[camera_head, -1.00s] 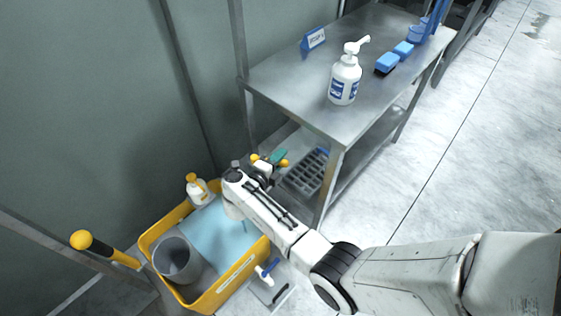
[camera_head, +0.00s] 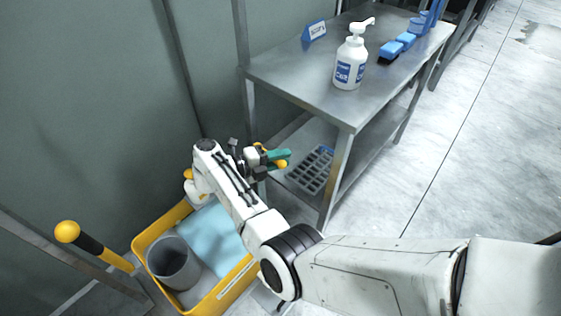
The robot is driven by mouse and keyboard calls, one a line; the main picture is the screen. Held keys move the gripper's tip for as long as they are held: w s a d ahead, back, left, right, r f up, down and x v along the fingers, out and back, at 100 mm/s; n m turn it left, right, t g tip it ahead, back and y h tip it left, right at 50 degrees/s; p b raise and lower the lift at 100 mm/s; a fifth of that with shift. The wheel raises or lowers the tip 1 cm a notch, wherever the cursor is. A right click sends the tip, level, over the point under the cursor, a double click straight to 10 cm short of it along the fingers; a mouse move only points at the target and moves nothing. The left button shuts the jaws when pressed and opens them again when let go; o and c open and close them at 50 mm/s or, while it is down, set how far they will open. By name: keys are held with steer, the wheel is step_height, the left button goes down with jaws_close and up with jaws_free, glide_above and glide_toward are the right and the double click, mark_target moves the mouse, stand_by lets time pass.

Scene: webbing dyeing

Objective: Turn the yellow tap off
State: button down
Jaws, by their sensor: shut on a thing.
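My gripper (camera_head: 272,158), with teal fingers, is shut beside the near left leg of the metal table, at the far end of my white arm. The yellow tap (camera_head: 282,164) shows as small yellow rounded ends on both sides of the fingers, and the gripper is shut on it. The fingers and wrist hide most of the tap, so its body and handle angle cannot be made out.
A yellow tub (camera_head: 150,241) with light blue liquid and a grey bucket (camera_head: 173,262) stands below my arm. A yellow-knobbed lever (camera_head: 67,232) rises at left. The metal table (camera_head: 300,82) carries a pump bottle (camera_head: 349,64) and blue brushes. Floor at right is clear.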

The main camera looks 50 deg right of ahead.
steer(key=shift+a+f, duration=0.1)
steer(key=c, duration=1)
jaws_free()
steer(key=shift+c, duration=0.2)
steer(key=shift+w+a, duration=0.1)
steer(key=b+v, duration=0.2)
steer(key=v, duration=0.8)
steer(key=shift+a, duration=0.25)
steer(key=shift+w, duration=0.1)
